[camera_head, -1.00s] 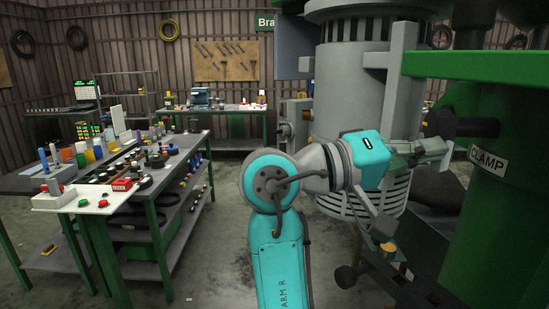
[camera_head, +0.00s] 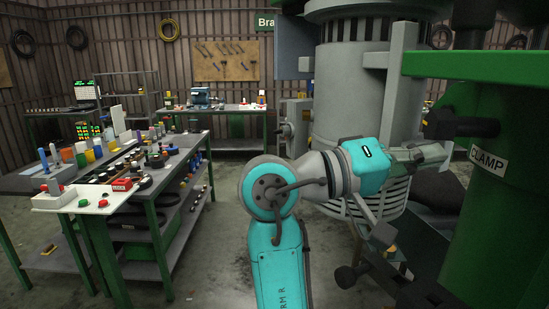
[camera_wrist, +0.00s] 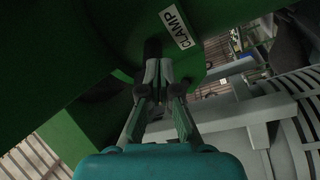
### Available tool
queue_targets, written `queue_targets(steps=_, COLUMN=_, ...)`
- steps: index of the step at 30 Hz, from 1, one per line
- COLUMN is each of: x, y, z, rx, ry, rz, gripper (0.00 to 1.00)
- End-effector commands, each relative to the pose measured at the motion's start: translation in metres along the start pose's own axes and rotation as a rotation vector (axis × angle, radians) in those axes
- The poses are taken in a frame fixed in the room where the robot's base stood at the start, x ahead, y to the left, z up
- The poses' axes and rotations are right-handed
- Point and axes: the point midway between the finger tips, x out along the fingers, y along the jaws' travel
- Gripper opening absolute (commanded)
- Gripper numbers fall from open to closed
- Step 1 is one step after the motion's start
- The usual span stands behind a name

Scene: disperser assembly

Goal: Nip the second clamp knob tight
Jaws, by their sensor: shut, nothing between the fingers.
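A black clamp knob (camera_head: 460,125) sticks out to the left from the green column, above and left of the white CLAMP label (camera_head: 487,160). A second black knob (camera_head: 350,276) shows lower down, left of the column. My gripper (camera_head: 440,153) is beside the column, just below the upper knob and left of the label. In the wrist view the fingers (camera_wrist: 160,68) are close together with nothing held between them. A dark rod-like part (camera_wrist: 152,48) shows right at the fingertips, below the label (camera_wrist: 177,26); whether they touch it I cannot tell.
The grey ribbed motor housing (camera_head: 358,90) stands close behind my arm. A green beam (camera_head: 480,66) runs above my gripper. A workbench (camera_head: 185,150) with bottles and small parts stands at the left. The floor between is clear.

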Motion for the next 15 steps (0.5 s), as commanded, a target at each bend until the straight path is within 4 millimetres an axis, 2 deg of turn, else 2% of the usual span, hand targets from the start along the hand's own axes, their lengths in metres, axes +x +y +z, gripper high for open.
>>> queue_targets(steps=5, x=-0.01, y=0.0, z=-0.003, rx=-0.001, ry=0.002, rz=-0.001, gripper=0.0)
queue_targets(steps=15, x=-0.044, y=0.0, z=-0.012, rx=0.001, ry=0.001, rz=-0.001, gripper=0.0)
